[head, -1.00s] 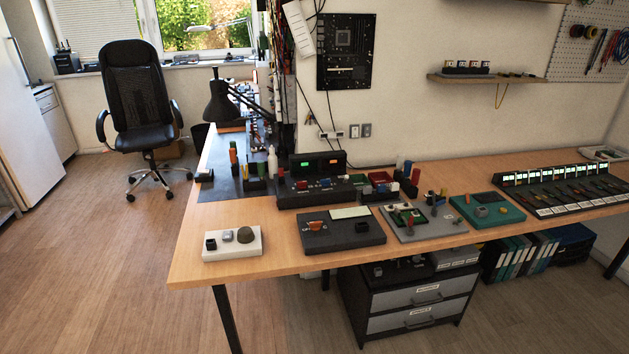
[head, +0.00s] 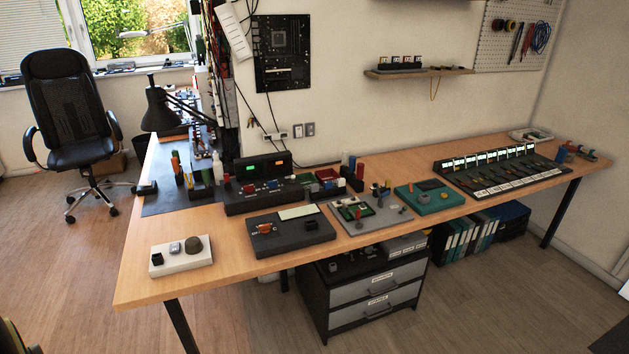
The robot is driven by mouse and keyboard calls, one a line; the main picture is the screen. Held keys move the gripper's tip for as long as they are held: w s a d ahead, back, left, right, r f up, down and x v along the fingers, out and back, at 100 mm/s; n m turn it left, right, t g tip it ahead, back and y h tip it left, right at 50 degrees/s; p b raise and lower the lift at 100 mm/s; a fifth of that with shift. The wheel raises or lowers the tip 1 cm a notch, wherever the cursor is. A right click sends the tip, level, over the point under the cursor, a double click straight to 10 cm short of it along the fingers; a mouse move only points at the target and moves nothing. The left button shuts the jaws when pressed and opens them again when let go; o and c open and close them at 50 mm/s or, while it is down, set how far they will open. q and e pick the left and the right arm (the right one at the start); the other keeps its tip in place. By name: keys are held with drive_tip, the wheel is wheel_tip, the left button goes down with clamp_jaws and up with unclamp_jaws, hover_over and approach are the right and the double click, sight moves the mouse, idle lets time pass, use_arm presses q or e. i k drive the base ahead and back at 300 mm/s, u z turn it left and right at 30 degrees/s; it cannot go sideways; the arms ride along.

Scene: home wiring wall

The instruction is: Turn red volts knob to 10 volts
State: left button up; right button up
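The black power supply box (head: 236,204) stands toward the back left of the wooden bench. Its upright panel has a green display on the left and an orange display on the right. A small red knob (head: 250,188) sits on its sloped front below the green display. A blue knob (head: 273,184) sits to the right of it. The knob's pointer and the display digits are too small to read. Neither of my grippers shows in the head view.
The wooden bench (head: 135,278) also holds a white block (head: 182,262), a dark meter box (head: 290,238), a grey board (head: 350,228), a teal box (head: 428,205) and a long black panel (head: 520,178). A black office chair (head: 66,110) stands at the left. The floor in front is mostly clear.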

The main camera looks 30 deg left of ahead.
sight(249, 189)
drive_tip(key=z, duration=0.1)
drive_tip(key=i, duration=1.5)
drive_tip(key=u, duration=1.25)
